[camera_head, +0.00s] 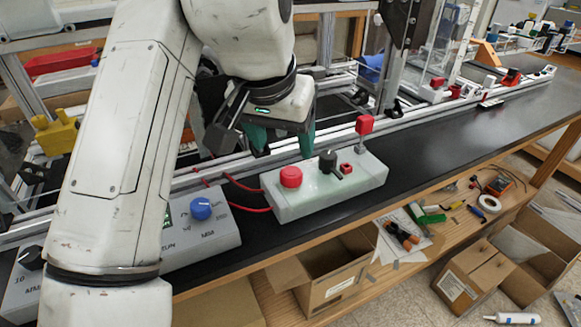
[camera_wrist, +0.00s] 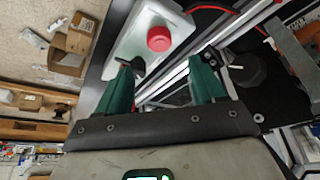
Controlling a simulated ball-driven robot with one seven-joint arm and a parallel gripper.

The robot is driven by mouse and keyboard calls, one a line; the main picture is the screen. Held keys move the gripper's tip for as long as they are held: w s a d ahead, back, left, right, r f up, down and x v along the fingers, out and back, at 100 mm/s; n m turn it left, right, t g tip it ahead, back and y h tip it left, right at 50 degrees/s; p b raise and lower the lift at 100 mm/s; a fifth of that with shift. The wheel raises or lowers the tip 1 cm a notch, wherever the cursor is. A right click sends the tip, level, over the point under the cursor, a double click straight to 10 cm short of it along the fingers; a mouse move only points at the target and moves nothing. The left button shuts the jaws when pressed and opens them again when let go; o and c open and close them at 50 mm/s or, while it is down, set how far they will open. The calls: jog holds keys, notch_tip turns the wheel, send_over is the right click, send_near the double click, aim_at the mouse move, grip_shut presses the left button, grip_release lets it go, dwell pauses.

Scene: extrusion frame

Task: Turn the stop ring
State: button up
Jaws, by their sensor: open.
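A round red stop knob (camera_head: 291,176) sits on the left end of a pale control box (camera_head: 330,191). In the wrist view the red stop knob (camera_wrist: 160,38) shows beyond the fingertips, roughly in line with the gap between them. My gripper (camera_head: 284,154) has green fingers and hangs behind and above the box, near the knob. It also shows in the wrist view (camera_wrist: 160,62), with its fingers apart and nothing between them. I cannot tell a separate ring from the knob, and no contact shows.
A grey panel with a blue dial (camera_head: 201,209) stands to the left.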

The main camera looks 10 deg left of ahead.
aim_at(291, 171)
jog(key=x, duration=0.9)
jog(key=shift+f+b, duration=0.1)
jog(key=shift+b, duration=0.2)
jog(key=c, duration=1.1)
